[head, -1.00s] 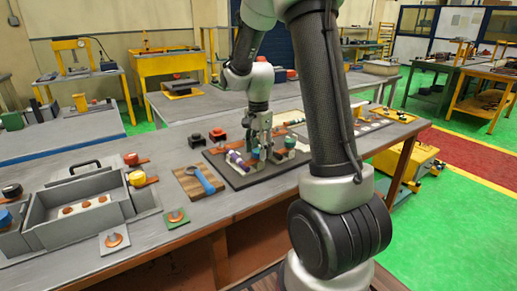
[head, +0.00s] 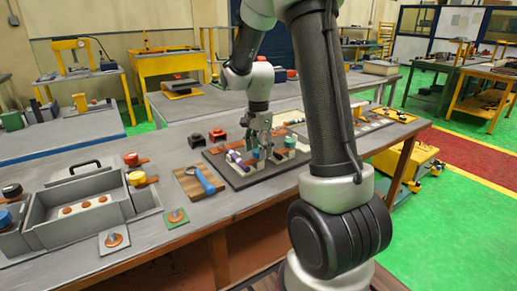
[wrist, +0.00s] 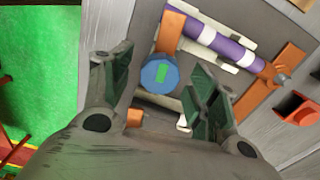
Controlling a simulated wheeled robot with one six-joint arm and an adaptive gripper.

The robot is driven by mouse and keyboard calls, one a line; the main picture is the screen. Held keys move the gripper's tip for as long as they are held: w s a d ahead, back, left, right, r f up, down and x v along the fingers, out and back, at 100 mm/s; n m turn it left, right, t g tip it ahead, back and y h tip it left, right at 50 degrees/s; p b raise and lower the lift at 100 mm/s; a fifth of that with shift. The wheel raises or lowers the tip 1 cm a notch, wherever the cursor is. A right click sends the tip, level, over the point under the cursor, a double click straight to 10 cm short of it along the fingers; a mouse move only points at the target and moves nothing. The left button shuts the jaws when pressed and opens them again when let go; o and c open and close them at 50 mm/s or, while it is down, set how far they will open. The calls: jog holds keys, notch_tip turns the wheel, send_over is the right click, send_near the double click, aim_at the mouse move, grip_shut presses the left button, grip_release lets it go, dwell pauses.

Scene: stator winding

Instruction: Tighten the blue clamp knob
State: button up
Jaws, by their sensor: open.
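The blue clamp knob (wrist: 159,74) is a faceted round knob with a green mark on top, seen in the wrist view between and slightly beyond my two fingers. In the head view the knob (head: 256,154) is a small blue patch under my gripper (head: 260,142). In the wrist view my gripper (wrist: 155,88) is open, with one finger on each side of the knob and visible gaps. I cannot tell the height of the fingertips over the knob. A purple and white cylinder (wrist: 215,40) lies in a holder beside the knob; an orange strap (wrist: 170,30) runs beside it.
A dark board (head: 240,181) carries the fixture. A blue-handled tool on a wooden board (head: 187,184) lies to its left. Red and black buttons (head: 217,134) stand behind. A grey tray (head: 47,198) is far left. An orange block (wrist: 297,107) shows in the wrist view.

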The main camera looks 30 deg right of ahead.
aim_at(258, 150)
notch_tip(258, 150, up, 12)
dwell(0.6)
jog(key=s+a+r+n+t, duration=0.2)
jog(key=s+n, duration=0.6)
jog(key=s, duration=0.4)
jog(key=s+a+r+n+t, duration=0.2)
jog(key=s+a+n, duration=0.1)
jog(key=s+n, duration=0.5)
jog(key=s, duration=0.3)
jog(key=shift+s+n, duration=0.3)
jog(key=shift+s, duration=0.1)
